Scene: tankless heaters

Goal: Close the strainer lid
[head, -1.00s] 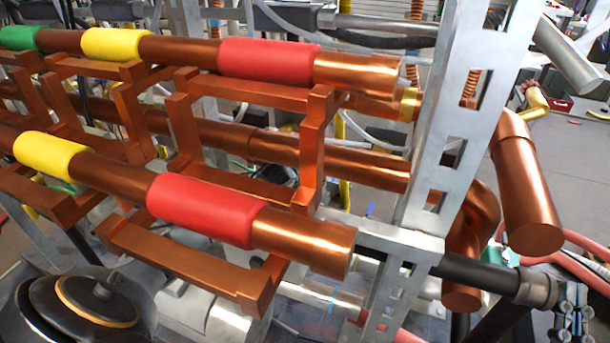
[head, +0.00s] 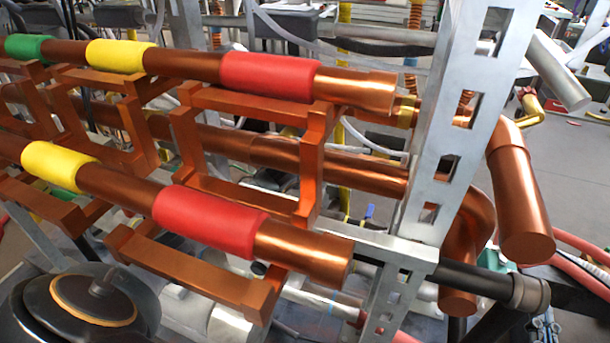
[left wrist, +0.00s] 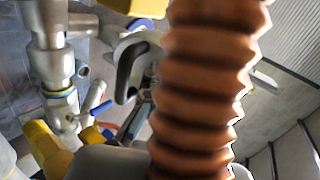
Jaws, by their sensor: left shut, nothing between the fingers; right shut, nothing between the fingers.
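I cannot pick out the strainer or its lid for certain in either view. My right gripper (head: 544,332) shows only in part at the bottom right edge of the head view, below the black bar, and is shut with nothing seen in it. In the left wrist view my left gripper (left wrist: 139,117) is shut and empty, partly hidden behind a ribbed copper hose (left wrist: 205,90). A yellow-brass fitting (left wrist: 45,148) is at its lower left, near a grey valve body (left wrist: 50,65).
Copper pipes with red (head: 210,221) and yellow (head: 58,166) sleeves cross the head view. A perforated metal post (head: 468,110) stands right of them. A thick copper elbow pipe (head: 518,195) hangs beyond the post. Grey floor shows at the right.

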